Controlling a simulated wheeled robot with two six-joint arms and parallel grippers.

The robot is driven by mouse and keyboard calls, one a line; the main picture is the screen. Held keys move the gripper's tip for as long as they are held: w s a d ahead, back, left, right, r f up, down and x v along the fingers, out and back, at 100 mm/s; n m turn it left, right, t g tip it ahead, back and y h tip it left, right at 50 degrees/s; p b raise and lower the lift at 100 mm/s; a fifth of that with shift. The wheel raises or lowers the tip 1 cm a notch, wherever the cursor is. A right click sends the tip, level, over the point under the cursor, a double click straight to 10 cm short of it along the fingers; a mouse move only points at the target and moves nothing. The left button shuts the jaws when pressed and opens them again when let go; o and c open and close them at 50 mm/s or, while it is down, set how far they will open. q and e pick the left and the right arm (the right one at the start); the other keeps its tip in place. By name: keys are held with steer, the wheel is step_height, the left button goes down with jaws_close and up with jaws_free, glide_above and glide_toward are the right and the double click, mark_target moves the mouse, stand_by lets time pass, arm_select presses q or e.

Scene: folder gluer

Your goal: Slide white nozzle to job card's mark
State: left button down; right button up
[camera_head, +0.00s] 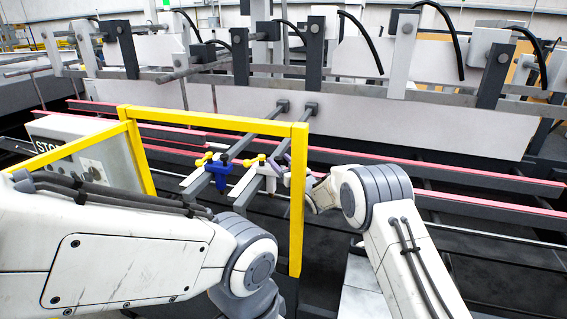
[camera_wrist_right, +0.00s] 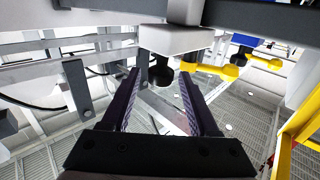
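The white nozzle (camera_head: 262,171) sits on a grey rail inside the yellow frame in the head view, with a yellow knob at its left. In the right wrist view the white nozzle (camera_wrist_right: 176,40) is a white block with a black round tip, just ahead of the fingers. My right gripper (camera_head: 285,172) is beside its right side, partly hidden by the yellow post. In the right wrist view my right gripper (camera_wrist_right: 160,80) is open, with nothing gripped between its fingers. My left arm crosses the lower left; its gripper is not in view. I cannot make out a job card or mark.
A blue nozzle (camera_head: 218,170) sits on the neighbouring rail to the left. The yellow frame (camera_head: 299,205) stands close to my right gripper. A grey box marked STO (camera_head: 100,160) is at the left. Pink-topped rails (camera_head: 470,181) and a white panel (camera_head: 420,118) lie behind.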

stand_by(0.3)
steer(key=shift+s+d+f, duration=0.1)
steer(key=shift+s+d, duration=0.2)
steer(key=shift+s, duration=0.2)
steer(key=b+v, duration=0.3)
steer(key=v, duration=0.6)
steer(key=shift+s, duration=0.2)
steer(key=shift+d, duration=0.1)
